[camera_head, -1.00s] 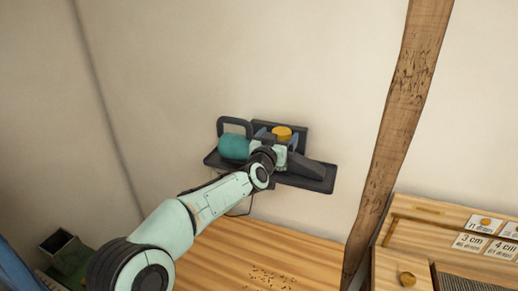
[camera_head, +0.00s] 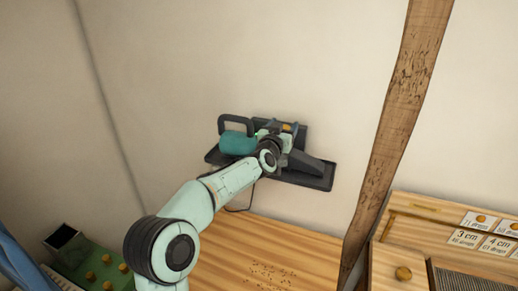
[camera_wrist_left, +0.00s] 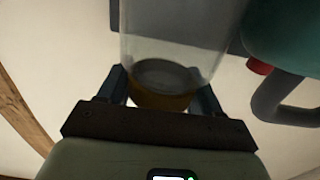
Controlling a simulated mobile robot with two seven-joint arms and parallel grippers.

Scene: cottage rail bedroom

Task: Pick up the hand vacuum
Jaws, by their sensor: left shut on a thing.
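The hand vacuum (camera_head: 238,144) has a teal body, a dark loop handle and a dark nozzle pointing right. It sits at the dark wall shelf (camera_head: 318,181); I cannot tell whether it is lifted clear. My left gripper (camera_head: 287,129) reaches it from the front and is shut on its middle. In the left wrist view, the fingers (camera_wrist_left: 163,86) stand either side of the vacuum's clear cup (camera_wrist_left: 170,45) with its yellow end. The teal body also shows there at the upper right. My arm hides part of the vacuum. My right gripper is not in view.
A thin cord (camera_head: 239,210) hangs below the shelf. A wooden surface (camera_head: 250,255) lies beneath. A wooden post (camera_head: 385,150) stands right of the shelf. A wooden cabinet with labelled cards (camera_head: 467,239) is at the lower right. A green box with yellow knobs (camera_head: 95,265) is at the lower left.

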